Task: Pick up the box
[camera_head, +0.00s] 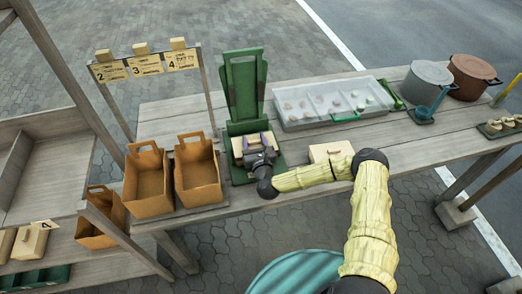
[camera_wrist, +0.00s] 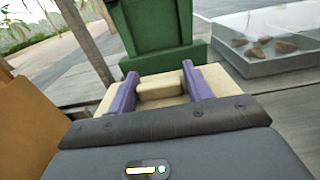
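A pale beige box (camera_wrist: 225,88) with a raised handle (camera_wrist: 162,88) sits at the foot of a green stand (camera_wrist: 160,40). In the head view the box (camera_head: 237,146) is on the stand's base, partly hidden by my arm. My gripper (camera_wrist: 160,70) is at the box, its two purple fingers on either side of the handle. The handle fills nearly all the space between them; whether they press on it cannot be told. In the head view my gripper (camera_head: 256,143) is over the box. A similar beige box (camera_head: 330,151) lies on the table to the right.
Two open brown bins (camera_head: 148,183) (camera_head: 198,175) stand left of the stand. A clear tray of stones (camera_head: 330,102) lies to its right, also in the wrist view (camera_wrist: 265,45). A grey pot (camera_head: 428,80) and brown pot (camera_head: 472,78) stand farther right. Bare tabletop (camera_head: 410,137) lies between.

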